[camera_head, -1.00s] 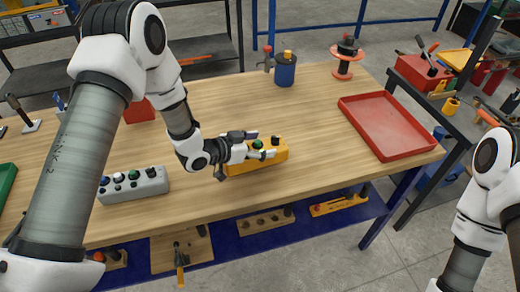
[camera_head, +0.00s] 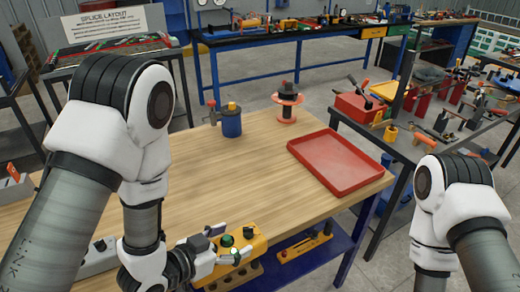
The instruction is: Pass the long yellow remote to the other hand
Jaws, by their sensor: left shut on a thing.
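The long yellow remote (camera_head: 258,246), with a green button and dark knobs on top, is low in the head view at the near edge of the wooden table. My left gripper (camera_head: 228,246) comes from its left side and is shut on it. The fingers and wrist hide part of the remote. I cannot tell how high it is above the table. My right arm shows at the right edge, but its gripper is out of view.
A grey button box (camera_head: 98,262) is partly hidden behind my left arm. A red tray (camera_head: 338,164) lies on the table's right side. A blue canister (camera_head: 231,122) and an orange spool (camera_head: 287,105) stand at the back. The table's middle is clear.

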